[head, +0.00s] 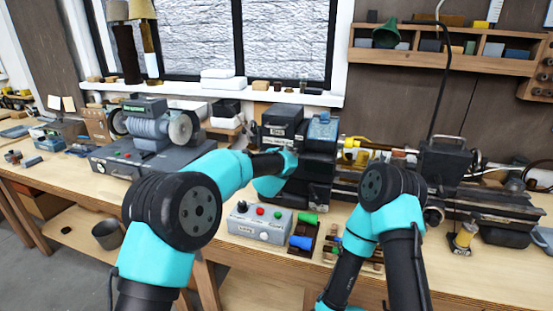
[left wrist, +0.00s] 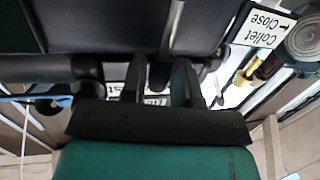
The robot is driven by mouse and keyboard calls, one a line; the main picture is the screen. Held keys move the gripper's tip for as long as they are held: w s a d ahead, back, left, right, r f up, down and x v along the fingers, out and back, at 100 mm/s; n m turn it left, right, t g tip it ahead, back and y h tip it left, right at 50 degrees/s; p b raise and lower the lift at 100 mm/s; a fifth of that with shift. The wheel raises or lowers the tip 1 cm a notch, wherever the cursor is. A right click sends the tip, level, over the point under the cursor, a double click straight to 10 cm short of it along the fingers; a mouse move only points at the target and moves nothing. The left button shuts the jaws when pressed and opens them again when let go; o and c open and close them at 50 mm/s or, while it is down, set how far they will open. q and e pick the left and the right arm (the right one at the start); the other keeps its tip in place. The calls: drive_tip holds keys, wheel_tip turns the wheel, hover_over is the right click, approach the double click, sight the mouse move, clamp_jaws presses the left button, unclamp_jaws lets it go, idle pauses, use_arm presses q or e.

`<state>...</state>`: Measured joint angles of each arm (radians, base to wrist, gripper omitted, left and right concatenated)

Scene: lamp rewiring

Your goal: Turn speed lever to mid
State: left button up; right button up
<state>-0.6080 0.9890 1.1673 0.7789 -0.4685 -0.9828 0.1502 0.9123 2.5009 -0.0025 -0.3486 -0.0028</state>
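The small lathe's dark headstock (head: 283,125) stands on the bench in the middle of the head view. My left arm reaches to its front, and the left gripper is hidden there behind my own wrist. In the left wrist view, which is upside down, the two dark fingers of my left gripper (left wrist: 160,82) stand apart close under the machine. A dark rounded part shows between them; I cannot tell whether they grip it. A grey rod (left wrist: 173,25) runs above the fingers. I cannot make out the speed lever for certain. My right gripper is out of view.
A "Collet Close" label (left wrist: 265,27) and a brass-coloured part (left wrist: 249,73) are beside the left gripper. A grey control box (head: 260,224) with buttons and a small dark tray (head: 304,246) sit before the lathe. A grey grinding machine (head: 130,158) stands to the left.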

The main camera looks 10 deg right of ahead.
use_arm(q)
drive_tip(key=o, duration=0.3)
drive_tip(key=v, duration=1.7)
drive_tip(key=shift+s, duration=0.2)
drive_tip(key=shift+a, duration=0.1)
drive_tip(key=s+a+f+n+g+y, duration=0.1)
drive_tip(key=s+a+f+g, duration=0.15)
drive_tip(key=a+f, duration=1)
drive_tip(key=s+a+f+n+g+y, duration=0.15)
drive_tip(key=a+f+g, duration=0.25)
drive_tip(key=a+f, duration=0.85)
drive_tip(key=s+a+f+n+g, duration=0.1)
drive_tip(key=s+a+f+g, duration=0.3)
drive_tip(key=s+f, duration=0.6)
drive_tip(key=s+a+f+n+g, duration=0.2)
drive_tip(key=s+a+f+g, duration=0.2)
drive_tip(key=s+f, duration=0.6)
drive_tip(key=s+a+h, duration=0.1)
drive_tip(key=s+a, duration=0.1)
drive_tip(key=s, duration=0.2)
drive_tip(key=shift+s+a, duration=0.35)
drive_tip(key=shift+a, duration=0.05)
drive_tip(key=shift+f, duration=0.1)
